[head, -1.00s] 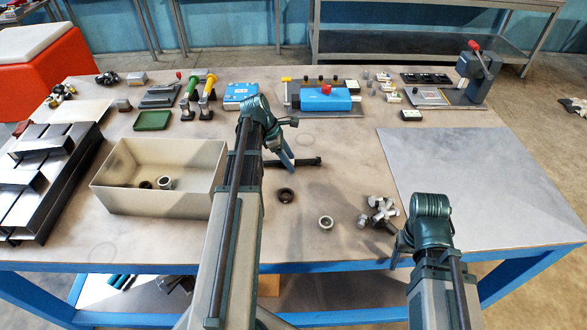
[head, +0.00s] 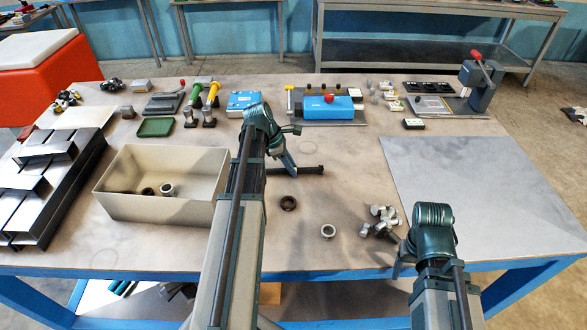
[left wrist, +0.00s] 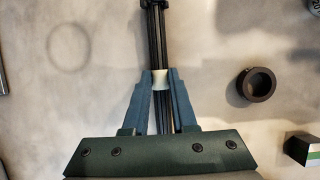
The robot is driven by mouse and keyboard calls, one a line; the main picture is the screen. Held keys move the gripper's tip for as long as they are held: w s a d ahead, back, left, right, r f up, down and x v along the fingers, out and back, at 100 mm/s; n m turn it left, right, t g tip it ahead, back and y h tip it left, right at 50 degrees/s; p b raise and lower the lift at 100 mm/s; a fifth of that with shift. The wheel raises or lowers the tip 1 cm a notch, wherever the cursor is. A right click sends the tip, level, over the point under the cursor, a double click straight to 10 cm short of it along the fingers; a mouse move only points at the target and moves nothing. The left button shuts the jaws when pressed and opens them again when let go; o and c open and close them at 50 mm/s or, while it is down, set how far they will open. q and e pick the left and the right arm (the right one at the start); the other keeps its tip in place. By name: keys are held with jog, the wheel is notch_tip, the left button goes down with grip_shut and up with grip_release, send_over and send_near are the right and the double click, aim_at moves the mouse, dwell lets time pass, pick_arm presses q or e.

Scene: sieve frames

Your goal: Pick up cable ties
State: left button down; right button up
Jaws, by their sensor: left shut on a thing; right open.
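The cable ties (head: 308,171) are a thin black bundle lying on the table, or just above it; I cannot tell which. In the left wrist view the cable ties (left wrist: 154,28) show as long dark strips with a pale band around them. My left gripper (head: 290,170) is shut on the bundle at this band; its blue fingers also show in the left wrist view (left wrist: 160,78). The arm hides part of the bundle in the head view. My right gripper (head: 397,268) is open and empty near the table's front edge.
A beige bin (head: 150,207) holding two rings stands left of my left arm. A dark ring (head: 288,203), a light ring (head: 328,231) and a cluster of metal fittings (head: 381,220) lie to the right. A grey mat (head: 480,190) is bare. Tools line the back.

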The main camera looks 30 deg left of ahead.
aim_at(299, 169)
pick_arm(q)
jog(key=shift+r+p, duration=0.5)
jog(key=shift+r, duration=0.05)
notch_tip(299, 169, up, 3)
jog(key=p, duration=0.3)
jog(key=s+d, duration=0.1)
jog(key=s, duration=0.9)
jog(key=s+d+r, duration=0.1)
jog(key=s, duration=0.4)
jog(key=shift+s+d+p, duration=0.3)
jog(key=shift+s+p, duration=0.1)
